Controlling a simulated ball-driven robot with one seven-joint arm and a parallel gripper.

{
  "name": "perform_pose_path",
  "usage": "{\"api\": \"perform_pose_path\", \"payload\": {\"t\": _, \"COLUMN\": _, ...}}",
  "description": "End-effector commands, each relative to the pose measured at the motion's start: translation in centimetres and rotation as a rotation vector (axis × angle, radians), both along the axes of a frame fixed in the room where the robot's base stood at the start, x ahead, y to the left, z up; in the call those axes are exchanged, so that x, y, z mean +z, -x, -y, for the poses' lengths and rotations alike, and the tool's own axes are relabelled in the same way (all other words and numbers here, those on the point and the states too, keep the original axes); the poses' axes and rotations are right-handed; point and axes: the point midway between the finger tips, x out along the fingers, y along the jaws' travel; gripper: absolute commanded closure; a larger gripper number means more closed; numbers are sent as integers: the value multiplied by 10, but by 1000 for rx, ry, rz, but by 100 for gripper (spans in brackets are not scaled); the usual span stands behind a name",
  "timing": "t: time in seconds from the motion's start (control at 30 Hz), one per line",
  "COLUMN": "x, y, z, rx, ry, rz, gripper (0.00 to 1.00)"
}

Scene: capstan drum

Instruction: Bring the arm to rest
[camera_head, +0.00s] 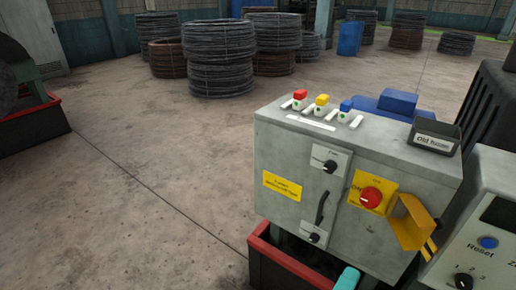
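My arm and gripper do not show clearly in the head view. A grey control cabinet (290,215) stands in front of me at the right. It has a red rotary switch (371,197) on a yellow plate, with a yellow hinged piece (411,225) beside it. A black handle (321,207) and two black knobs are on its front. Red, yellow and blue blocks sit on its top. A teal rounded end (347,279) shows at the bottom edge; I cannot tell what it belongs to.
A black tray labelled "Old fuses" (434,138) sits on the cabinet top. A second grey panel (481,250) with a blue Reset button stands at right. Red-edged bases lie below the cabinet and at far left. Wire coils (220,62) stand behind. The floor (150,150) at left is clear.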

Motion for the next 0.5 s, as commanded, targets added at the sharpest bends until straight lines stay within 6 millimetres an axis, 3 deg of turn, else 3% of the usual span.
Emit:
{"api": "perform_pose_path", "payload": {"t": 0.27, "x": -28, "y": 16, "z": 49, "rx": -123, "ry": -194, "rz": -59, "gripper": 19}}
{"api": "perform_pose_path", "payload": {"t": 0.5, "x": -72, "y": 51, "z": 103, "rx": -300, "ry": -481, "rz": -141, "gripper": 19}}
